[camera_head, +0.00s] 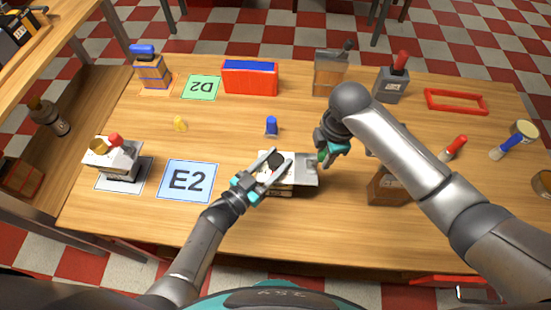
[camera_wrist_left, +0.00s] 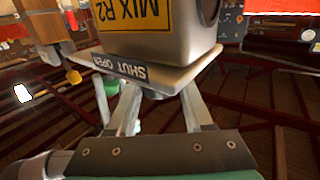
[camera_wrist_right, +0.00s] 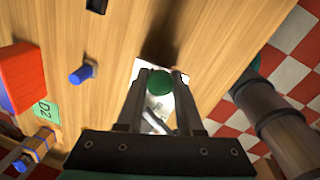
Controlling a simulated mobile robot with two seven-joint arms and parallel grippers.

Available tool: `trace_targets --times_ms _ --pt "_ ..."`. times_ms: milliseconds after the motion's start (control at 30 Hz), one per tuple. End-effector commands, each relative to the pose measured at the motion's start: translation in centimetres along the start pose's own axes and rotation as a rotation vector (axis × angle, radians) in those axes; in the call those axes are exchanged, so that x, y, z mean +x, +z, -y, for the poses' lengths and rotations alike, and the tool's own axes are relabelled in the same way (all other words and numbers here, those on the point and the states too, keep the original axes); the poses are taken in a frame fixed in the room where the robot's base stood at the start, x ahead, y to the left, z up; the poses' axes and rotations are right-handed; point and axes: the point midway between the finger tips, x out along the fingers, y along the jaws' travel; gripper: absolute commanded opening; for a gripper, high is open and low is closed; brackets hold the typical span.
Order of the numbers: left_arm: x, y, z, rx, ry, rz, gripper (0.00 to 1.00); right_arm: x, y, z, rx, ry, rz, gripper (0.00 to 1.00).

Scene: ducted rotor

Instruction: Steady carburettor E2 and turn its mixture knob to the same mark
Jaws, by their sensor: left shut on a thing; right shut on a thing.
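A grey-and-white carburettor (camera_head: 305,172) sits at the middle front of the table, right of the blue E2 card (camera_head: 187,181). In the left wrist view its grey body (camera_wrist_left: 190,40) fills the top, with a yellow label reading MIX R2 upside down and a SHUT OPEN plate. My left gripper (camera_head: 280,164) is shut on the carburettor from the left. My right gripper (camera_head: 321,157) is at its right end. In the right wrist view the right fingers are shut on a round green knob (camera_wrist_right: 160,82). The knob's pointer and mark cannot be made out.
Another carburettor (camera_head: 118,160) with a red part stands on a mat at the left. A small blue peg (camera_head: 271,126) and a yellow peg (camera_head: 180,123) stand behind. A red box (camera_head: 250,78) is at the back; a brown block (camera_head: 388,188) stands close at right.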

Motion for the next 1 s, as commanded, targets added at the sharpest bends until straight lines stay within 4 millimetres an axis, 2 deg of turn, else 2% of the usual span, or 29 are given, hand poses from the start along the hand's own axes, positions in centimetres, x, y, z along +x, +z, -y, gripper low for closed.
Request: trace_targets --times_ms 300,767,800,1000 --pt "-0.03 0.05 -0.03 -0.004 -0.119 0.002 0.00 0.00 -0.02 0.02 0.000 -0.001 -0.001 0.00" --pt "-0.08 0.09 0.01 -0.003 -0.136 0.004 0.00 0.01 -0.03 0.02 -0.001 0.000 0.000 0.00" --pt "-0.08 0.09 0.01 -0.003 -0.136 0.004 0.52 0.01 -0.03 0.02 -0.001 0.000 -0.001 0.00" --pt "-0.07 0.07 0.00 -0.002 -0.135 0.003 0.74 0.01 -0.03 0.02 -0.001 0.000 -0.001 0.00"
